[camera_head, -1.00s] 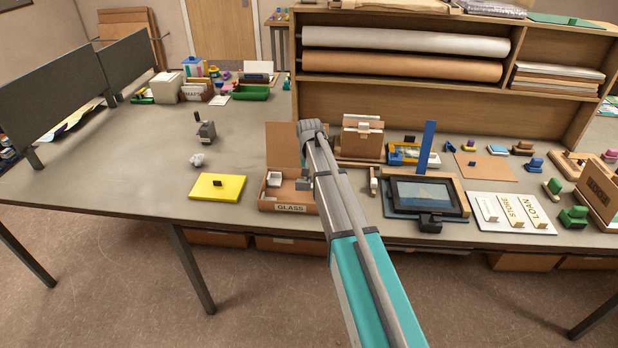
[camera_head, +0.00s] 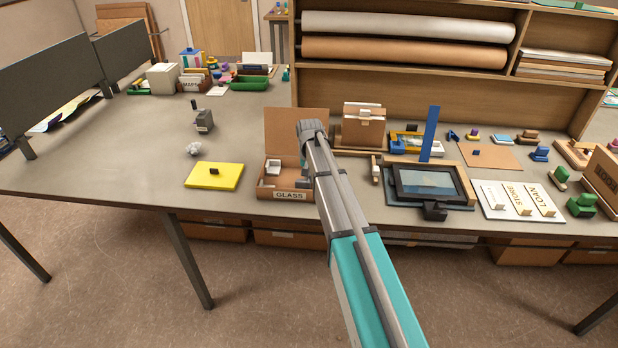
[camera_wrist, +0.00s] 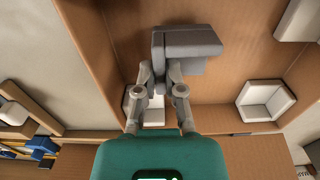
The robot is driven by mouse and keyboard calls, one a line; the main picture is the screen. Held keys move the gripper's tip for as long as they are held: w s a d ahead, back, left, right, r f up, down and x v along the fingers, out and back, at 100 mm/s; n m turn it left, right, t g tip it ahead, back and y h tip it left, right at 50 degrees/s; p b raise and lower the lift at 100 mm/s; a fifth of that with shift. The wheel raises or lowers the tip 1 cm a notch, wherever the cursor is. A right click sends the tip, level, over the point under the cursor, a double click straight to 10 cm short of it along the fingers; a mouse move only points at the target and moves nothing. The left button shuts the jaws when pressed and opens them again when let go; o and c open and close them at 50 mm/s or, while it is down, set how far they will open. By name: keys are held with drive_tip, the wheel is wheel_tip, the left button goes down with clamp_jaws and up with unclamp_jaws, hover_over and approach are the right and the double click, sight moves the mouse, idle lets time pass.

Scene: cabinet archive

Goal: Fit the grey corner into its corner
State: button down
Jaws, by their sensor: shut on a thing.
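The grey corner (camera_wrist: 188,42) is a chunky angled block in the wrist view. My gripper (camera_wrist: 162,72) is shut on it and holds it at the left part of an open cardboard box (camera_wrist: 222,119), near a box wall. Whether it touches the box floor or wall I cannot tell. White corners sit in the box at the right (camera_wrist: 265,98), the upper right (camera_wrist: 298,20) and behind my fingers (camera_wrist: 153,110). In the head view the box (camera_head: 270,189) is labelled GLASS and my arm covers its right side, hiding most of the grip.
A yellow pad (camera_head: 213,176) lies left of the box. A brown case (camera_head: 363,127) stands behind. The box's raised lid (camera_head: 296,128) is at its back.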

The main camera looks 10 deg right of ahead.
drive_tip(key=c, duration=0.7)
unclamp_jaws()
drive_tip(key=shift+c, duration=0.6)
drive_tip(key=shift+r+p, duration=3.5)
drive_tip(key=shift+p, duration=0.05)
drive_tip(key=shift+s, duration=0.1)
